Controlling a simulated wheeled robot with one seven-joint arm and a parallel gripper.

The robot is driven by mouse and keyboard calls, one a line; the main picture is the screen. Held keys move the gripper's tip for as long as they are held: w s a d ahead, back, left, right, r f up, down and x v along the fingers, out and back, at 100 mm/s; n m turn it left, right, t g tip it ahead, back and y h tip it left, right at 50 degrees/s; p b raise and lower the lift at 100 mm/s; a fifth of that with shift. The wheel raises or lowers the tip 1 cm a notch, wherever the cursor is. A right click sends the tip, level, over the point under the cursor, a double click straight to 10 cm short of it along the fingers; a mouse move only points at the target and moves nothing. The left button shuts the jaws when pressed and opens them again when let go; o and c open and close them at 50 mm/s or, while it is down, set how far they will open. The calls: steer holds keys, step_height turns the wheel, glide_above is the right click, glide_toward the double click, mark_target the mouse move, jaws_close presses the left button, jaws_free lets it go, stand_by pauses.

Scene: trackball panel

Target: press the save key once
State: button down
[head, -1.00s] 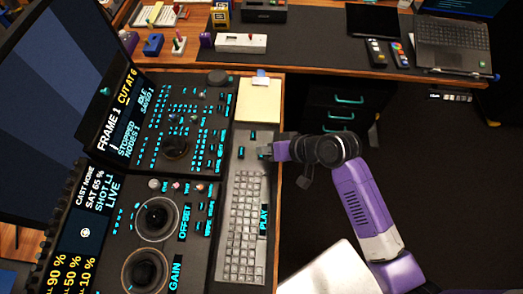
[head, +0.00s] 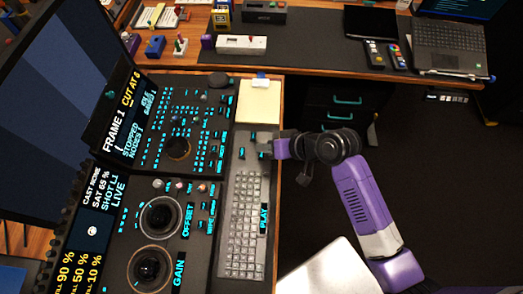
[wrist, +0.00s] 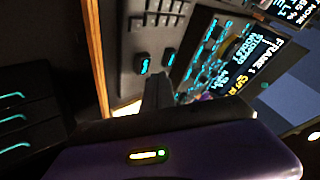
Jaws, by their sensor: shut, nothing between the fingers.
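My gripper (head: 268,149) is shut and empty. In the head view it reaches in from the right, over the top end of the keyboard strip (head: 234,178). Small dark keys with cyan labels sit there, one of them (head: 241,153) just left of my fingers. In the wrist view, the shut fingers (wrist: 157,90) point at the panel close to two cyan-marked keys, one (wrist: 144,65) beside the other (wrist: 168,58). The labels are too small to read, so I cannot tell which is the save key. I cannot tell whether the fingertips touch a key.
A grey keyboard (head: 243,225) with a cyan PLAY label lies below my gripper. Left of it is a panel with trackballs (head: 160,217) and a small status screen (head: 118,130). A notepad (head: 258,101) lies above. Open floor is on the right.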

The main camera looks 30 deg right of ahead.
mark_target(264, 154)
steer(key=shift+r+p, duration=2.1)
steer(key=shift+r, duration=0.25)
steer(key=shift+f, duration=0.1)
steer(key=w+d+r+t+h, duration=0.1)
steer(key=w+d+r+t, duration=0.2)
steer(key=w+r, duration=0.1)
steer(key=s+d+r+t+h, duration=0.2)
steer(key=s+r+t+h, duration=0.1)
steer(key=s+r, duration=0.25)
steer(key=s+a+r+n, duration=0.1)
steer(key=s+a+r, duration=0.1)
steer(key=s, duration=0.6)
steer(key=s+a+r+n+b, duration=0.1)
steer(key=s+r, duration=0.1)
steer(key=s, duration=0.7)
steer(key=s+a+r+n+b, duration=0.1)
steer(key=s+a+r, duration=0.1)
steer(key=s, duration=0.6)
steer(key=shift+s+a+t+h, duration=0.25)
steer(key=shift+a+t+h, duration=0.05)
steer(key=shift+t, duration=0.1)
